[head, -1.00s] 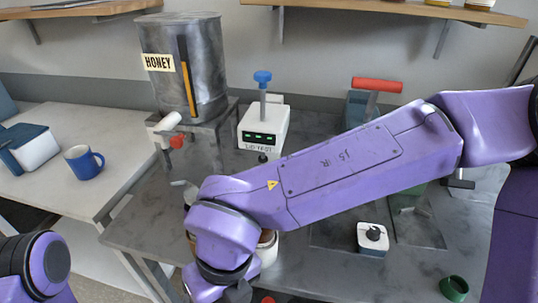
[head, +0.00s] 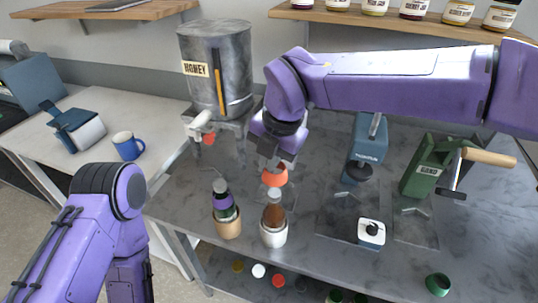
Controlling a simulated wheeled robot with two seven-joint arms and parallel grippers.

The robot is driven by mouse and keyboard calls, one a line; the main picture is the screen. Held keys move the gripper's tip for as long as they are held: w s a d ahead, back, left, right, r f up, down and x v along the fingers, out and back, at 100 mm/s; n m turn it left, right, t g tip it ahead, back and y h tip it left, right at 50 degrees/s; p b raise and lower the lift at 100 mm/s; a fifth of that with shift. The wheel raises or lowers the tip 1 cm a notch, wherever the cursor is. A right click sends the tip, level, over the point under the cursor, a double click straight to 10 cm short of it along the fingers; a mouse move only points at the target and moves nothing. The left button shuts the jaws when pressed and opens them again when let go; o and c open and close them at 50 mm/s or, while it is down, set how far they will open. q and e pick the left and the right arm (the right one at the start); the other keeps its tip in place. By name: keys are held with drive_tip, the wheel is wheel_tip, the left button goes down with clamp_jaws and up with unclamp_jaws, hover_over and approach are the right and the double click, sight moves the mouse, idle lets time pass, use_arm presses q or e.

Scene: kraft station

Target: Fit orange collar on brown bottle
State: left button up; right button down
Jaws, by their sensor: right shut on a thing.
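My right gripper (head: 274,163) points down, shut on the orange collar (head: 275,178). The brown bottle (head: 273,216) stands upright in a white cup (head: 273,237) on the grey table, with a greyish neck or top. In the head view the collar shows right above the bottle's top. I cannot tell whether it is straight above or a little behind, or whether they touch. My left arm is at the lower left, and its gripper is out of view.
A dark bottle with a purple band (head: 223,203) stands in a tan cup (head: 227,228) just left. A green ring (head: 438,284) lies at the right front. The honey tank (head: 216,75), blue press (head: 366,145) and green machine (head: 428,165) stand behind.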

sight(269, 191)
drive_tip(key=b+x, duration=0.2)
drive_tip(key=x, duration=0.1)
drive_tip(key=d+b+x, duration=0.1)
drive_tip(key=x, duration=0.1)
drive_tip(key=shift+s+f+b, duration=0.15)
drive_tip(key=shift+s+b, duration=0.15)
drive_tip(key=shift+b, duration=0.1)
drive_tip(key=shift+w+f+b, duration=0.1)
drive_tip(key=shift+f+b, duration=0.25)
drive_tip(key=shift+f, duration=0.1)
drive_tip(key=shift+s, duration=0.3)
drive_tip(key=shift+w+f, duration=0.1)
